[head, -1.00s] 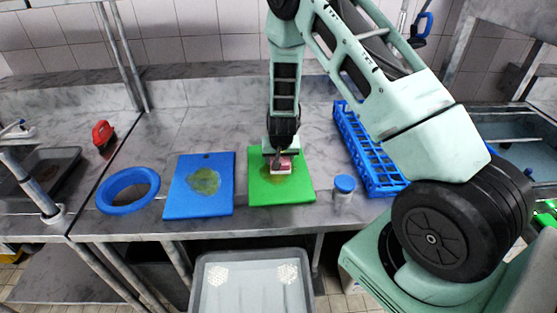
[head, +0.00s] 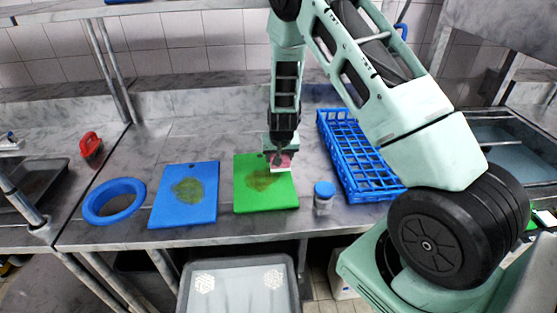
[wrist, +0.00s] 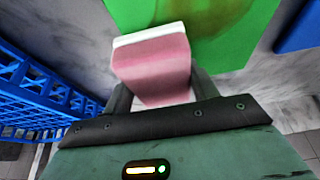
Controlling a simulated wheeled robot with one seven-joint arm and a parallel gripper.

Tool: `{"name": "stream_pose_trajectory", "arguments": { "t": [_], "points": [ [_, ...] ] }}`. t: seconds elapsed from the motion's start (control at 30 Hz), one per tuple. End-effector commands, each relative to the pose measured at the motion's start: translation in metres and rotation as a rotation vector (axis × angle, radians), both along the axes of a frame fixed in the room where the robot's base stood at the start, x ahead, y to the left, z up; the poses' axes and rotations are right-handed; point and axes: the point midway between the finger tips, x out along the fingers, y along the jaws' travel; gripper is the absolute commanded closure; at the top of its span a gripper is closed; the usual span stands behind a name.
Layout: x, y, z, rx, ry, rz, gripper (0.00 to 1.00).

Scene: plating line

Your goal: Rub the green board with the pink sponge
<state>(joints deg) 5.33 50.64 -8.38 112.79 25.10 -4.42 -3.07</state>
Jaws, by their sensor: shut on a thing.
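The green board (head: 266,194) lies flat on the grey counter in the head view, with a brownish-yellow smear (head: 260,180) near its middle. It also shows in the wrist view (wrist: 215,22). My gripper (head: 280,158) is shut on the pink sponge (wrist: 153,62), which has a white layer on its far side. In the head view the sponge (head: 283,163) is at the board's far right part, by its right edge. I cannot tell whether the sponge touches the board. The fingertips are partly hidden behind the sponge.
A blue board (head: 185,207) with a similar smear lies left of the green one, with a blue ring (head: 98,212) beyond it. A blue-lidded jar (head: 324,199) and a blue rack (head: 365,185) stand to the right. A grey bin (head: 240,288) is below the counter front.

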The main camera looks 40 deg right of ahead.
Motion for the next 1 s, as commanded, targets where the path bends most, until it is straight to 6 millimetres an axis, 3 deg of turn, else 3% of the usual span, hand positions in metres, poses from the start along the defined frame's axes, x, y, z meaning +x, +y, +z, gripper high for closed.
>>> {"name": "stream_pose_trajectory", "arguments": {
  "t": [0.4, 1.0],
  "points": [
    [0.005, -0.008, 0.039, 0.000, -0.002, 0.002, 0.63],
    [0.005, -0.009, 0.040, 0.000, -0.001, 0.001, 0.63]
  ]
}}
